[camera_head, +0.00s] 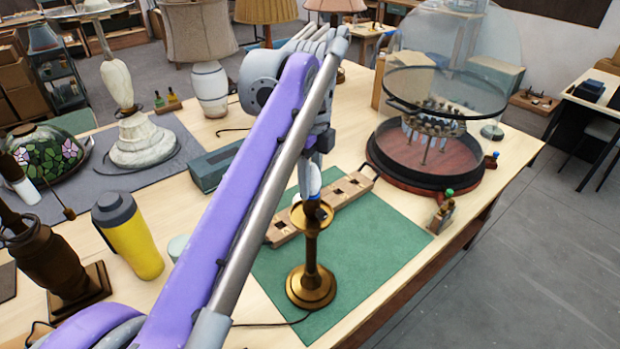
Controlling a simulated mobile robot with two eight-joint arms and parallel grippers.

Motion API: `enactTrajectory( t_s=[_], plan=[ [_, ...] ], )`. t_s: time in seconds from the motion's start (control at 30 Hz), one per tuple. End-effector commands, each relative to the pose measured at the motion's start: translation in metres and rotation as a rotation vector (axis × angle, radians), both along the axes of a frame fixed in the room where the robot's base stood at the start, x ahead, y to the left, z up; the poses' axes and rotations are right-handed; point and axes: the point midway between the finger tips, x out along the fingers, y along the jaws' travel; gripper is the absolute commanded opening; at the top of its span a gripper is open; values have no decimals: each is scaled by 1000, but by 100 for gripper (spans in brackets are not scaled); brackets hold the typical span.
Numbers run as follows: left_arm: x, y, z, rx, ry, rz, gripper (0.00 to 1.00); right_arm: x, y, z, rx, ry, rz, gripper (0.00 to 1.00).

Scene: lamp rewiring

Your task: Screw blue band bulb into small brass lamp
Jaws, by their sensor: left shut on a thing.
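The small brass lamp (311,285) stands upright on the green mat, with a round base, thin stem and a dish near its top. My left gripper (314,170) reaches down above the lamp and is shut on a pale bulb (315,181). The bulb is upright at the lamp's top, with a dark blue part low down near the dish. I cannot tell how far its base sits in the socket. My right gripper is not in view.
A wooden rack with square holes (283,232) lies behind the lamp on the green mat (385,245). A glass dome (450,50) stands over a round dark red base (385,170). A yellow bottle (135,240) and a dark lamp base (55,262) stand at left. A small bottle holder (441,213) sits near the right edge.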

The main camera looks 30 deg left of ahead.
Motion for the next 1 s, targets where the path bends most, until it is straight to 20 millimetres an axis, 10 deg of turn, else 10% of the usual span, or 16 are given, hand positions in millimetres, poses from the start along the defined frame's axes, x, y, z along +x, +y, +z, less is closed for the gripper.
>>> enactTrajectory(
  t_s=[0.27,0.3,0.47,1.0],
  plan=[
    [0,0,0,-1,0,-66,0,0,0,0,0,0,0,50],
    [0,0,0,-1,0,-66,48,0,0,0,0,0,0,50],
    [0,0,0,-1,0,-65,76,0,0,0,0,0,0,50],
    [1,0,22,0,1,-64,79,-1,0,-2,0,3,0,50]
  ],
)
